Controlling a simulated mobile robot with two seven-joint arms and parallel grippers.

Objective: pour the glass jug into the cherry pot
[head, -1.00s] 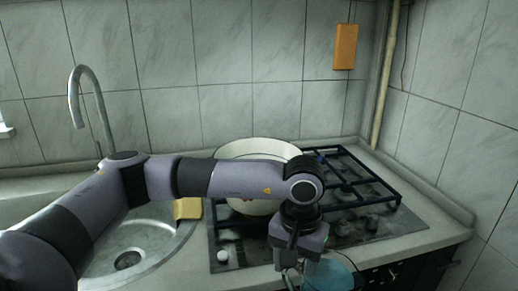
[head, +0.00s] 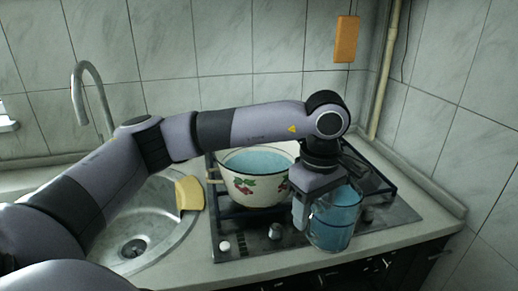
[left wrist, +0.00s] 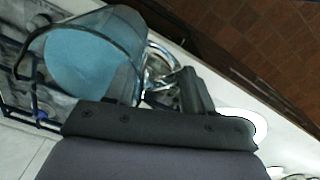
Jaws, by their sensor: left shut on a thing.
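The cherry pot (head: 258,196) is cream enamel with a cherry print and stands on the stove; blue liquid shows inside it. The glass jug (head: 333,235) is clear, holds blue liquid and looks about upright at the stove's front edge, right of the pot and apart from it. My left gripper (head: 301,213) is shut on the jug at its left side, probably by the handle; the fingertips are partly hidden. In the left wrist view the jug (left wrist: 120,38) lies beyond the gripper (left wrist: 170,82), its blue liquid visible. My right gripper is not in view.
The stove (head: 252,243) has dark grates and front knobs. A steel sink (head: 165,232) with a tall faucet (head: 88,80) is at the left, with a yellow sponge (head: 189,193) on its rim. An orange board (head: 346,39) hangs on the tiled wall.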

